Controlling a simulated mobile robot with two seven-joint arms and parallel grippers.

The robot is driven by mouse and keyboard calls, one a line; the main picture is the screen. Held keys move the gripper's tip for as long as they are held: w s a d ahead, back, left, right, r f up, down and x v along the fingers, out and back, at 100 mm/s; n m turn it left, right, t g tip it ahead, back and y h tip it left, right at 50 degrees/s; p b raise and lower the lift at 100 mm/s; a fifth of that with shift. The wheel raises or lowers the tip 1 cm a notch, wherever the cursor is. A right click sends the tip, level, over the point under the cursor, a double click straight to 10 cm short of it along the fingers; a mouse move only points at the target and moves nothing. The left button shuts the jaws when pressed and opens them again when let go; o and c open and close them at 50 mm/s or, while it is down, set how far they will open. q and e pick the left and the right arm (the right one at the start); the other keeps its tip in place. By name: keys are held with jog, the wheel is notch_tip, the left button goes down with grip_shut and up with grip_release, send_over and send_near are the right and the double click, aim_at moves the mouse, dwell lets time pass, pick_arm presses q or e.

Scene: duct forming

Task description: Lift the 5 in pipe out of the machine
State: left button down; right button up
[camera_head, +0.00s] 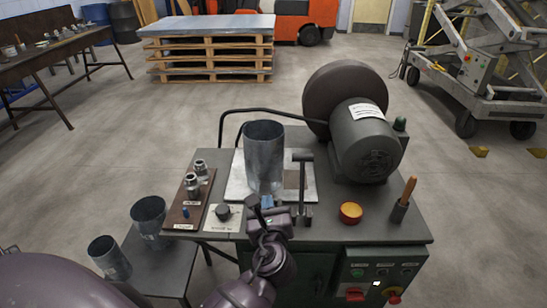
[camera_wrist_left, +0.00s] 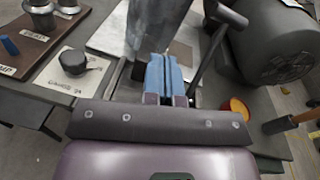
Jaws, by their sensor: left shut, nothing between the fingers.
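A grey metal pipe (camera_head: 264,160) stands upright on a light plate on the machine's table (camera_head: 335,228). Its open top faces up. My left gripper (camera_head: 268,203) is in front of the pipe's lower part, with its fingers shut and empty. In the left wrist view the blue fingertips (camera_wrist_left: 166,72) are closed together and point at the pipe's base (camera_wrist_left: 155,28). They overlap the pipe in the picture, and I cannot tell whether they touch it. My right gripper is in neither view.
A black lever (camera_head: 304,188) stands right of the pipe, and a large motor (camera_head: 366,140) is behind it. A board with metal fittings (camera_head: 187,205) lies at left. Two more pipes (camera_head: 148,215) (camera_head: 109,258) stand on a lower side table. An amber button (camera_head: 350,212) is at right.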

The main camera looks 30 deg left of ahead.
pick_arm(q)
jog(key=w+r+m, duration=0.1)
jog(key=b, duration=0.1)
send_near(264, 155)
jog(key=shift+y, duration=0.4)
jog(key=x, duration=0.6)
jog(key=shift+w+f, duration=0.2)
jog(key=shift+f, duration=0.15)
jog(key=shift+w+a, duration=0.4)
jog(key=shift+w, duration=0.05)
jog(key=shift+r, duration=0.1)
jog(key=shift+w+a+r+p, duration=0.2)
jog(key=shift+w+a+p, duration=0.2)
jog(key=shift+w+a, duration=0.2)
jog(key=shift+f, duration=0.25)
